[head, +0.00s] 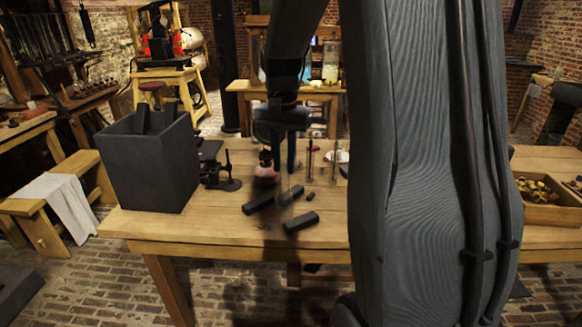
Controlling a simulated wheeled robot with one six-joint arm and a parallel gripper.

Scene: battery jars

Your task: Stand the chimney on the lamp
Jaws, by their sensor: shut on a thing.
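My gripper (278,152) points down over the table, left of my large arm link. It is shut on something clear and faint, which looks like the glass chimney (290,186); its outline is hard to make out. A small pinkish rounded thing (266,173) is just below the left finger, partly hidden. I cannot tell whether it is the lamp, or whether the clear thing touches the table. No other lamp shows clearly. My arm link hides the middle right of the table.
A dark open box (151,168) holding dark blocks stands at the table's left. A black metal stand (220,178) is beside it. Dark bars (301,222) lie in front of my gripper. Slim upright glass pieces (333,160) stand behind right. A wooden tray (550,213) sits far right. The front left tabletop (190,228) is clear.

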